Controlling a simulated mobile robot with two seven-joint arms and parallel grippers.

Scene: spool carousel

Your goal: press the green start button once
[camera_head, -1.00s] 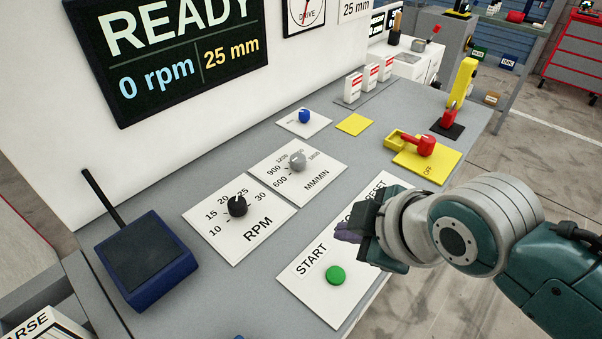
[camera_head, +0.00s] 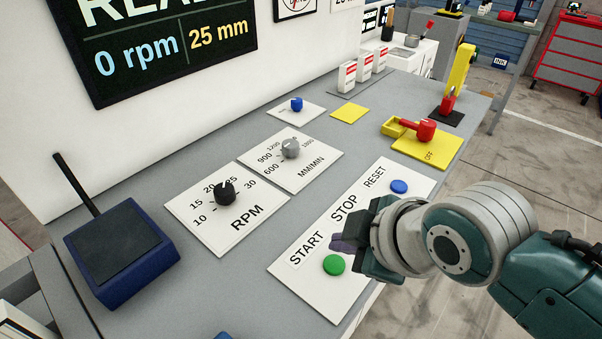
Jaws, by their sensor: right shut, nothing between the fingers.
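The green start button (camera_head: 334,264) sits on a white panel (camera_head: 318,297) beside the printed word START. It is fully in view. My right gripper (camera_head: 340,243) comes in from the right and is shut and empty. Its fingertips show just behind the green button in the picture, over the panel near the end of the word START. I cannot tell how high they are above the panel. The gripper hides the middle of the panel below the word STOP. My left gripper is not in view.
A blue button (camera_head: 399,187) is by RESET. A black RPM knob (camera_head: 228,193) and a grey MM/MIN knob (camera_head: 290,149) are on plates to the left. A red switch handle (camera_head: 426,130) is farther back. A screen (camera_head: 165,47) reads 0 rpm and 25 mm.

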